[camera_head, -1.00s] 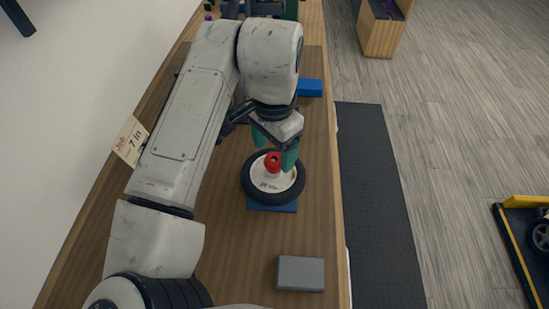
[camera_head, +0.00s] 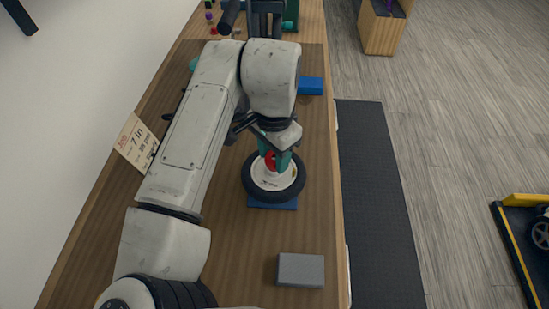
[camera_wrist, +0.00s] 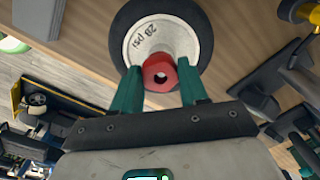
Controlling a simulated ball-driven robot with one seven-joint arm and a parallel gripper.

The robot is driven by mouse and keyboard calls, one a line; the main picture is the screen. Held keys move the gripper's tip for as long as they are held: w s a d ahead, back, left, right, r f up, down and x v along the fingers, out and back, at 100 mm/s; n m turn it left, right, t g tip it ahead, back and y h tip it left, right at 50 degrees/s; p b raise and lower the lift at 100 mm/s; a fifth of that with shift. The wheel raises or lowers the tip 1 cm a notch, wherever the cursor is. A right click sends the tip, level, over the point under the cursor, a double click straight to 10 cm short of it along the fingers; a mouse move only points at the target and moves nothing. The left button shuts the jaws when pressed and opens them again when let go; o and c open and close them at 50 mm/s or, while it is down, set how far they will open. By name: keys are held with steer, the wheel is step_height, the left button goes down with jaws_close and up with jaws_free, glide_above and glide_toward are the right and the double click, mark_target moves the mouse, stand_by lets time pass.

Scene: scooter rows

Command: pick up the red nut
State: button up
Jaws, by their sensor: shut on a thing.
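In the head view the nut (camera_head: 270,160) shows partly between the fingers of my gripper (camera_head: 274,157), over the white hub of the black-tyred wheel (camera_head: 272,194). Whether the nut still touches the hub cannot be told.
The wheel rests on a blue block (camera_head: 272,204) on the wooden bench (camera_head: 240,250). A grey block (camera_head: 301,270) lies nearer and a bright blue block (camera_head: 310,86) farther off. A card (camera_head: 135,141) stands at the left edge. The bench around the grey block is clear.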

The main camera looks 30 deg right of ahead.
mark_target(274, 159)
steer(key=shift+c, duration=1.1)
steer(key=shift+r+p, duration=0.85)
step_height(274, 159, up, 2)
steer(key=shift+r+p, duration=0.1)
steer(key=shift+p, duration=0.9)
steer(key=s+r+p, duration=0.4)
steer(key=s+r, duration=0.5)
steer(key=s, duration=0.5)
steer(key=shift+a+p, duration=0.3)
steer(key=shift+p, duration=0.1)
